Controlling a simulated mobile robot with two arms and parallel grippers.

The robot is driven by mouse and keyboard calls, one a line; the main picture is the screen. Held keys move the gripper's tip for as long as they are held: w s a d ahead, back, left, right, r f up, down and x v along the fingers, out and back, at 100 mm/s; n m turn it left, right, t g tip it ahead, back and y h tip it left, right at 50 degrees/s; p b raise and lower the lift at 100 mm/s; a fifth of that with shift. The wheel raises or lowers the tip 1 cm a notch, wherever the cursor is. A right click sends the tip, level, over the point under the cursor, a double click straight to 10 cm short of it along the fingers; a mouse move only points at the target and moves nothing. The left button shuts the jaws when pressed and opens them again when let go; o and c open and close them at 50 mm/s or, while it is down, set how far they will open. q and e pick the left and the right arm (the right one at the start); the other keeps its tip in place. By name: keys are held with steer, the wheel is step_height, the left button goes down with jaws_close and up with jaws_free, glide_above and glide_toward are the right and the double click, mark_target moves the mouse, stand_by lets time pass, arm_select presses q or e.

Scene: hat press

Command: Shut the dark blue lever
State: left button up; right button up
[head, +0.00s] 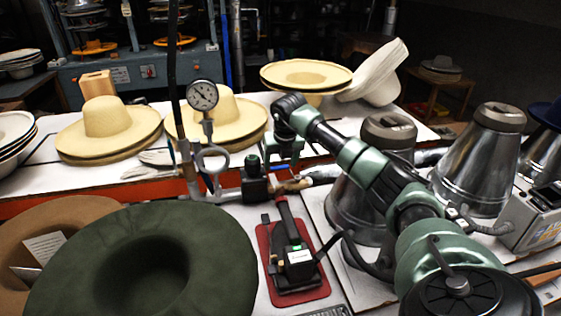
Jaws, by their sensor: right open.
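My right gripper (284,168) hangs down at the end of my right arm, open, just above the brass-coloured pipe fitting (291,186). It is to the right of the strip and apart from it. Its fingertips are small and dark, and I see nothing held. My left gripper is not in view.
A black block with a green cap (255,185) sits on the pipe between strip and gripper. A dark green hat (150,262) fills the front left. An iron-like tool lies on a red pad (310,293). Metal cones (482,160) stand right. Straw hats (108,125) line the table behind.

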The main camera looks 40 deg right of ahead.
steer(key=shift+f, duration=0.15)
jaws_close()
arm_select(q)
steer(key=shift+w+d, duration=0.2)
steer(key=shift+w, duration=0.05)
